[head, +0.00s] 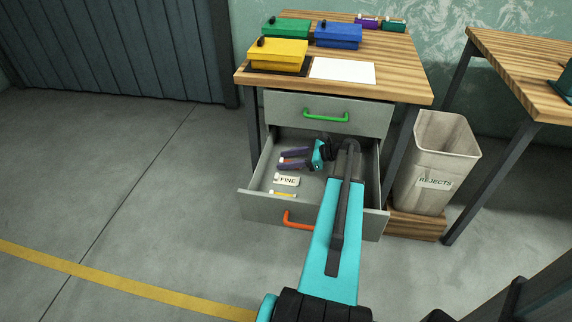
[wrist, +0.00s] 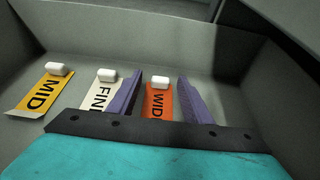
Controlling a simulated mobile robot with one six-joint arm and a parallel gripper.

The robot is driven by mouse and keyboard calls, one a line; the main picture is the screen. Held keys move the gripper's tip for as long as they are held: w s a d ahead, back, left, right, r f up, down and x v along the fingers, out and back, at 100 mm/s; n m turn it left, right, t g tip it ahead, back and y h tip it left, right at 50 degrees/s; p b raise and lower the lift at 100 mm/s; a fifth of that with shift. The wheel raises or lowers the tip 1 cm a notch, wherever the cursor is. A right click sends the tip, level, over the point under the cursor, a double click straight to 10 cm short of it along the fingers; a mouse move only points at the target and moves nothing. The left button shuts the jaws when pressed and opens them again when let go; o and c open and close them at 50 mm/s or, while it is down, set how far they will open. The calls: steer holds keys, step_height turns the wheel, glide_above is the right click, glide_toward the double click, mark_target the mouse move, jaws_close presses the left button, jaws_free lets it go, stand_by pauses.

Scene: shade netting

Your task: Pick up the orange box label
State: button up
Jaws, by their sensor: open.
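The orange box label (wrist: 160,102), lettered "WID" with the rest hidden, lies in the open lower drawer (head: 262,208). It has a white tab at its far end. My gripper (wrist: 159,80) is open, its two purple fingers on either side of the orange label, with a gap on both sides. The near end of the label is hidden behind my gripper's dark edge. In the head view my gripper (head: 280,159) reaches into the drawer from the right, and an orange-red bit of the label shows between the fingers.
A white "FINE" label (wrist: 102,97) lies just left of the left finger, and a yellow "MID" label (wrist: 43,94) farther left. Drawer walls surround them. The closed upper drawer (head: 285,108) sits above at the back. A rejects bin (head: 445,150) stands right of the desk.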

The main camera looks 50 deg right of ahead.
steer(key=shift+c, duration=0.4)
steer(key=c, duration=1)
steer(key=shift+s+r, duration=0.1)
steer(key=shift+r, duration=0.55)
steer(key=s+a, duration=0.2)
steer(key=s+a+p, duration=0.1)
steer(key=s+a, duration=0.2)
steer(key=shift+s+a, duration=0.15)
steer(key=shift+s, duration=0.15)
steer(key=shift+s+a+r, duration=0.1)
steer(key=shift+r, duration=0.25)
step_height(320, 180, up, 13)
steer(key=shift+p, duration=1.05)
